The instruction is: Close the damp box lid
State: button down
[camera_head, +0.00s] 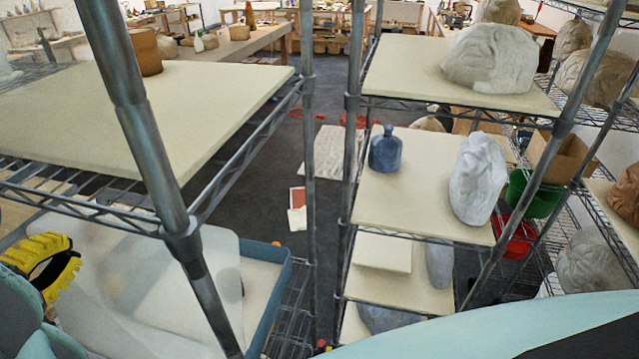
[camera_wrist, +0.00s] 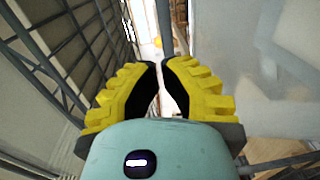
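The damp box is a blue tray-like box (camera_head: 268,262) on the lower left shelf; its right wall and part of its pale inside show in the head view. Its translucent whitish lid (camera_head: 130,275) stands tilted up over the left part and hides the rest of the box. The lid also fills the right side of the wrist view (camera_wrist: 240,75). My gripper (camera_head: 74,250), with yellow ribbed fingers, is at the lid's left side, tips towards it. In the wrist view my gripper's tips (camera_wrist: 163,66) are close together with a narrow gap; whether they touch the lid is unclear.
A metal post (camera_head: 150,150) stands in front of the lid. A pale board (camera_head: 190,105) on the shelf above limits the room overhead. Another rack (camera_head: 350,150) to the right holds a blue bottle (camera_head: 386,150) and wrapped pieces. Floor (camera_head: 265,180) shows between the racks.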

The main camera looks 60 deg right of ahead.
jog(key=b+x, duration=0.3)
jog(key=x, duration=0.7)
jog(key=shift+d, duration=0.2)
jog(key=shift+w+d+f, duration=0.1)
jog(key=shift+w+d, duration=0.2)
jog(key=shift+d, duration=0.35)
jog(key=shift+d, duration=0.25)
jog(key=w+d+f+g+y+p, duration=0.1)
jog(key=w+d+f+y+p, duration=0.1)
jog(key=d, duration=0.6)
jog(key=shift+w+d+f+y+p, duration=0.25)
jog(key=shift+w+d+y+p, duration=0.15)
jog(key=shift+w+p, duration=0.25)
